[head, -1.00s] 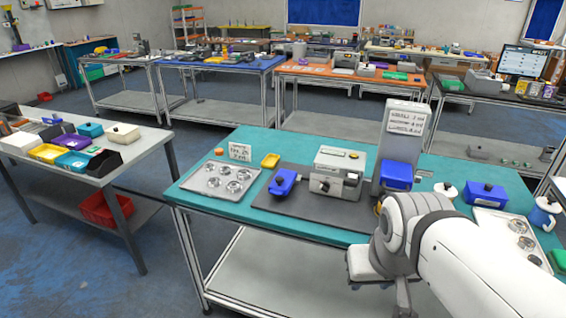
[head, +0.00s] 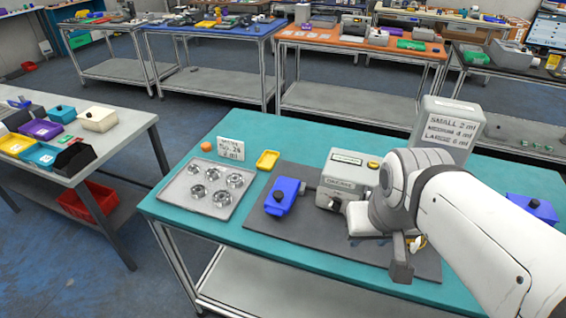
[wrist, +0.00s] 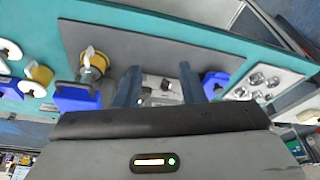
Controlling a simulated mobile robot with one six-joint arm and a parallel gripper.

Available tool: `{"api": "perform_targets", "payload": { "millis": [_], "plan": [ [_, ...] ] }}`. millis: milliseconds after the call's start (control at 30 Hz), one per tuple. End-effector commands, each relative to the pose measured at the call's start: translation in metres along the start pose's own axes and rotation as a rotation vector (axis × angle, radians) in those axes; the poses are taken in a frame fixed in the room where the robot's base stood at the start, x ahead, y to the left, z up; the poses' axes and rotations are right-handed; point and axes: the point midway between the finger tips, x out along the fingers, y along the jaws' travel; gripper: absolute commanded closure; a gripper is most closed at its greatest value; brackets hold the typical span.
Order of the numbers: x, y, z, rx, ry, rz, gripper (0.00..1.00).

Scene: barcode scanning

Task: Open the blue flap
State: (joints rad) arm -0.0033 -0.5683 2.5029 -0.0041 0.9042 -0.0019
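A blue part with a dark knob (head: 284,197) sits on the dark mat, just left of the grey machine (head: 348,178). It looks like the blue flap, but I cannot tell whether it is open or shut. A blue part also shows beside the right finger in the wrist view (wrist: 214,84), partly hidden. My gripper (wrist: 158,86) is open and empty, with the machine's front visible between its fingers. In the head view my gripper (head: 402,262) hangs over the mat's front, right of the blue part and apart from it.
A metal tray with several round cups (head: 182,190) lies left of the mat (head: 290,234). A yellow dish (head: 267,160) and a small sign (head: 231,149) stand behind. A tall labelled stand (head: 446,128) rises behind my arm. Another blue box (head: 532,207) is at right.

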Motion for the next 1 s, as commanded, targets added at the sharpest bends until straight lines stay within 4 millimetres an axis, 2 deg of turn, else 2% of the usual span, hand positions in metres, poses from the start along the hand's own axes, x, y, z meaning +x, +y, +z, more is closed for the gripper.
{"api": "perform_targets", "payload": {
  "millis": [133, 233, 333, 467, 700, 833, 1000],
  "plan": [
    [0.000, 0.000, 0.000, 0.000, 0.000, 0.000, 0.64],
    [0.002, -0.001, -0.002, -0.005, 0.000, -0.002, 0.55],
    [0.010, -0.006, -0.015, -0.030, 0.003, -0.011, 0.48],
    [0.032, -0.028, -0.053, -0.108, 0.015, -0.041, 0.48],
    [0.094, -0.087, -0.142, -0.278, 0.053, -0.104, 0.48],
    [0.123, -0.118, -0.175, -0.348, 0.071, -0.131, 0.48],
    [0.144, -0.142, -0.198, -0.398, 0.086, -0.149, 0.48]
  ]
}}
